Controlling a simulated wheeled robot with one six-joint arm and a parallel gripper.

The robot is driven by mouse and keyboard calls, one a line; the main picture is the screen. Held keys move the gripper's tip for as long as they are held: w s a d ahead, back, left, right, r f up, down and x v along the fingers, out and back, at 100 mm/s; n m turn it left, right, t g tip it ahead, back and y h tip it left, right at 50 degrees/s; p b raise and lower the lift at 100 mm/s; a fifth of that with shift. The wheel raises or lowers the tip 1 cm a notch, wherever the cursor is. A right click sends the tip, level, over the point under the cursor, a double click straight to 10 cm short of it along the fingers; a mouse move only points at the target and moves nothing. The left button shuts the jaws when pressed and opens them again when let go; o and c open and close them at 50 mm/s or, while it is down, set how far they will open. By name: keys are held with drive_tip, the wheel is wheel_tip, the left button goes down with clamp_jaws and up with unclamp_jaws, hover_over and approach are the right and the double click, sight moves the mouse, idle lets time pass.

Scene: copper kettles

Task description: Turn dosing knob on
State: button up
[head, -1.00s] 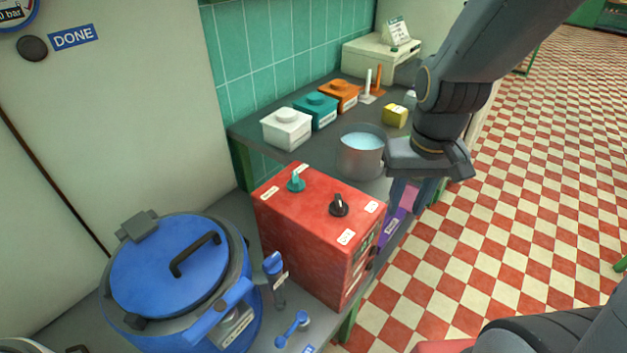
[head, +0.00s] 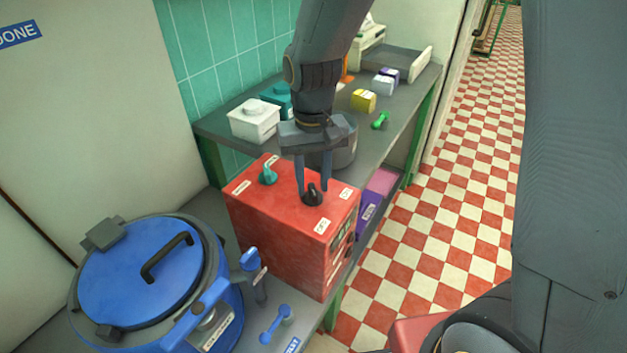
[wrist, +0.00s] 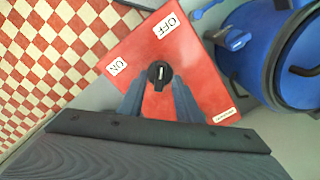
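The red box (head: 275,235) carries a black knob (head: 312,196) with a white mark on its top. The wrist view shows the knob (wrist: 159,75) too, with an OFF label (wrist: 166,26) above it and an ON label (wrist: 117,66) to its left. The white mark runs roughly up the picture, more towards OFF than ON. My gripper (head: 313,186) points down over the knob, with its fingers apart, one on each side. In the wrist view the gripper (wrist: 157,86) has a gap between fingers and knob. I cannot tell whether either finger touches it.
A teal knob (head: 267,172) stands on the same box top, left of my gripper. A blue-lidded pot (head: 142,275) is at front left. A metal pot (head: 343,145) stands behind my gripper. White (head: 254,121) and teal tubs are on the back shelf.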

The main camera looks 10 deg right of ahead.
drive_tip(key=shift+f, duration=0.3)
clamp_jaws()
